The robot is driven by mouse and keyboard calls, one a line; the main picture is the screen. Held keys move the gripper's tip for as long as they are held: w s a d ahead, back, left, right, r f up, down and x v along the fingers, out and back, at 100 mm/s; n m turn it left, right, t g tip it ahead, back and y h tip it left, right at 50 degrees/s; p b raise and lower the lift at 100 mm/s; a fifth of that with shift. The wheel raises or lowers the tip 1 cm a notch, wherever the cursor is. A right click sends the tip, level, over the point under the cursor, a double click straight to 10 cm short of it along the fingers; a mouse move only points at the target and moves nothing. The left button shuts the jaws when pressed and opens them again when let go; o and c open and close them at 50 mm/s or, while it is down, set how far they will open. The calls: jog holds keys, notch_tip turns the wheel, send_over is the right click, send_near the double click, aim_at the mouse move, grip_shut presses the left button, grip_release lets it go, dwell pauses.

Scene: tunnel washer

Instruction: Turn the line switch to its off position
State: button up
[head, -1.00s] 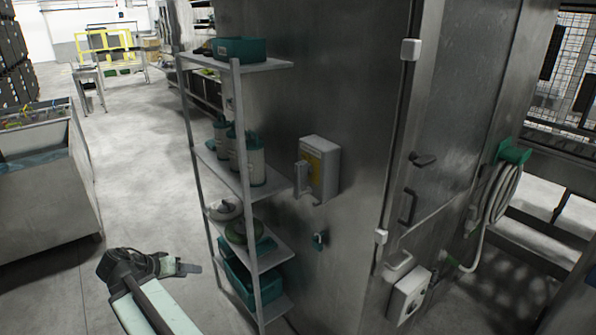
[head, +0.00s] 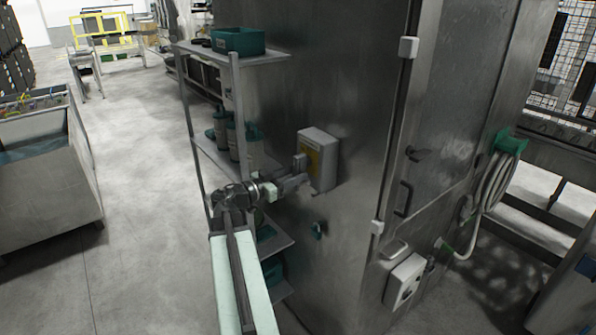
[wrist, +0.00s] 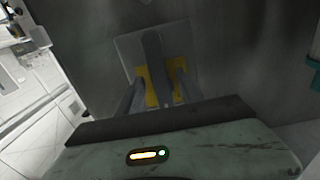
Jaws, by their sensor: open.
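The line switch is a light grey box (head: 323,150) with a yellow face plate, mounted on the dark metal wall of the cabinet. Its grey handle (head: 299,160) shows upright at the front of the box, its lower part hidden by my gripper. My gripper (head: 303,181) is at the lower front of the switch with its jaws open. In the wrist view the handle (wrist: 154,62) stands between my two open fingers (wrist: 157,88), over the yellow plate (wrist: 147,87). I cannot tell whether a finger touches it.
A shelf rack (head: 236,140) with green bins and bottles stands close left of the switch, behind my arm. A small teal hook (head: 318,229) is on the wall below. A cabinet door with handles and a coiled hose (head: 500,190) are at the right. Open floor lies left.

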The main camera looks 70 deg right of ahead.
jog(key=shift+s+d, duration=0.3)
jog(key=shift+d, duration=0.2)
grip_shut()
jog(key=shift+a+f, duration=0.1)
dwell(0.9)
